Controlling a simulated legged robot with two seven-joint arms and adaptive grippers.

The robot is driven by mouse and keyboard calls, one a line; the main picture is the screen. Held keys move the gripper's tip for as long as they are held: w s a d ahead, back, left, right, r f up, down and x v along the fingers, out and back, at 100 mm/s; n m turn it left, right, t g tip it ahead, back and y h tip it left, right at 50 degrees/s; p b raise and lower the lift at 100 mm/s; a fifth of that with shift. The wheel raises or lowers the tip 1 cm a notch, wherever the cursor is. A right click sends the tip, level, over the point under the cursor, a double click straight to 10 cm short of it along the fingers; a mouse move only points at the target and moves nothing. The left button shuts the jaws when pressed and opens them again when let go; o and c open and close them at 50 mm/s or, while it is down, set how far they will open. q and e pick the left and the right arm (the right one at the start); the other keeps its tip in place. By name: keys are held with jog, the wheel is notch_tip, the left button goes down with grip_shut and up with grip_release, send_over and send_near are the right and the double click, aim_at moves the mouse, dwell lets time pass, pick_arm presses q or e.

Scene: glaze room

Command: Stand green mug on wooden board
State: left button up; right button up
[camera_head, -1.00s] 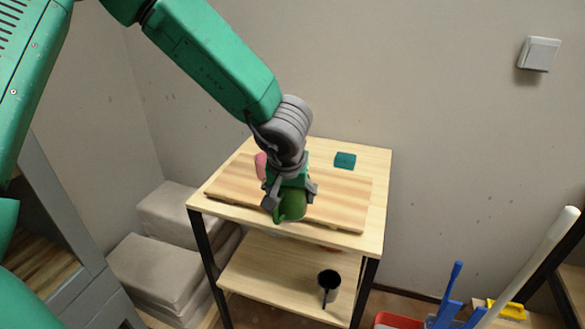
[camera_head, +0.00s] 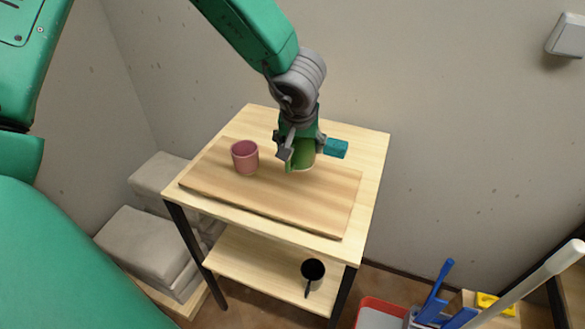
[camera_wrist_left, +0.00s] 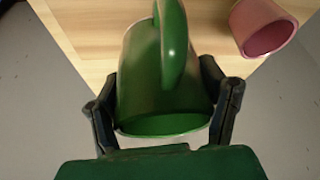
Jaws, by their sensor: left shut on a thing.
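My left gripper (camera_head: 300,150) is shut on the green mug (camera_head: 304,155), its fingers on either side of the mug's wall. In the head view the mug is over the back right part of the wooden board (camera_head: 250,195); I cannot tell whether its base touches the board. In the left wrist view the green mug (camera_wrist_left: 165,85) sits between the two fingers (camera_wrist_left: 165,110), with its handle toward the top of the picture. My right gripper is not in view.
A teal block (camera_head: 336,149) lies right of the gripper. The board's front is clear.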

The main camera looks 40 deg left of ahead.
aim_at(299, 159)
pick_arm(q)
jog(key=f, duration=0.3)
jog(key=shift+s+b, duration=0.25)
jog(key=shift+b, duration=0.05)
jog(key=shift+w+f, duration=0.15)
jog(key=shift+f, duration=0.5)
notch_tip(299, 159, down, 3)
jog(key=shift+f+b, duration=0.1)
jog(key=shift+b, duration=0.45)
jog(key=o, duration=1.5)
